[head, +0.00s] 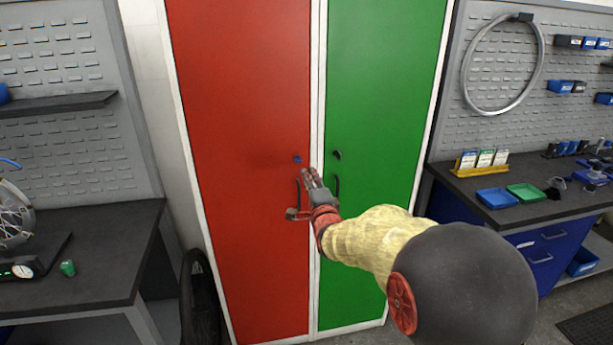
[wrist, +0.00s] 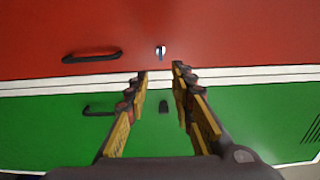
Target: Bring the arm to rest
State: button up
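My gripper (head: 312,180) is stretched out in front of a cabinet with a red door (head: 245,120) and a green door (head: 385,100). In the wrist view my gripper (wrist: 159,72) has its two fingers apart with nothing between them. A blue key or knob sits in the red door's lock (head: 297,159); it also shows in the wrist view (wrist: 160,52), beyond the fingertips. The red door's black handle (wrist: 92,56) and the green door's handle (wrist: 100,110) are clear of the fingers. Both doors look shut.
A dark workbench (head: 70,250) with a wheel and a small green item stands at left, with a tyre (head: 200,300) beside the cabinet. At right, another bench (head: 530,205) holds blue and green trays, under a pegboard with a hanging rim (head: 503,64).

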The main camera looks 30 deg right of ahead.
jog(key=shift+s, duration=0.15)
dwell(0.5)
jog(key=s+a+f+n+g+y, duration=0.1)
jog(key=s+f+n+g, duration=0.2)
jog(key=f, duration=0.4)
jog(key=s+f+n+g, duration=0.2)
jog(key=f+n+g, duration=0.15)
jog(key=f, duration=0.25)
jog(key=s+a+f+n+g+y, duration=0.1)
jog(key=s+a+f+n+g, duration=0.2)
jog(key=s, duration=0.4)
jog(key=s+a+r+n+g+y, duration=0.15)
jog(key=s+a+n, duration=0.4)
jog(key=s, duration=0.65)
jog(key=s+a+r+n+g+y, duration=0.1)
jog(key=s+a+r+n+g, duration=0.2)
jog(key=s+a+n, duration=0.55)
jog(key=s+a+r+m+t, duration=0.2)
jog(key=s+r, duration=0.3)
jog(key=s, duration=0.2)
jog(key=shift+a+r, duration=0.3)
jog(key=shift+r, duration=0.05)
